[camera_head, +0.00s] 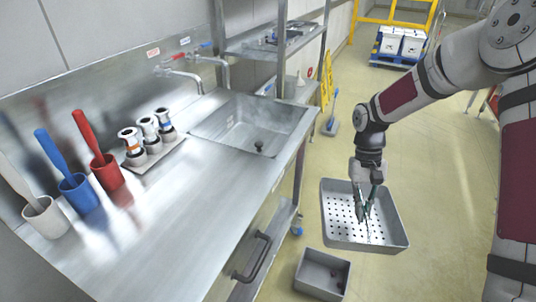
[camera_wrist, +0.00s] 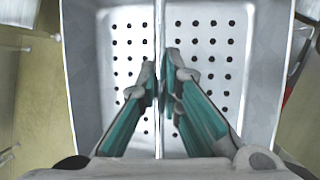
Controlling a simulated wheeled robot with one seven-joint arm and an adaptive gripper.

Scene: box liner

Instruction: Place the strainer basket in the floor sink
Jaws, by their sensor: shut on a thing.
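The strainer basket (camera_head: 335,205) is a grey rectangular tray with round holes in its bottom. My gripper (camera_head: 366,212) points down into it and is shut on its thin central bar. The bar also shows in the wrist view (camera_wrist: 159,30), between the fingertips of my gripper (camera_wrist: 165,75). The basket hangs roughly level, seemingly above the floor, to the right of the steel counter. The floor sink (camera_head: 308,277) looks to be the open grey box low in the head view, below and left of the basket. A small dark spot shows inside it. The wrist view does not clearly show it.
The steel counter (camera_head: 225,175) with its basin fills the left, holding coloured cups and several metal fittings. Its cabinet handle (camera_head: 255,258) sticks out near the floor sink. A yellow sign (camera_head: 326,78) and a blue cart (camera_head: 398,62) stand farther back. Floor right of the basket is clear.

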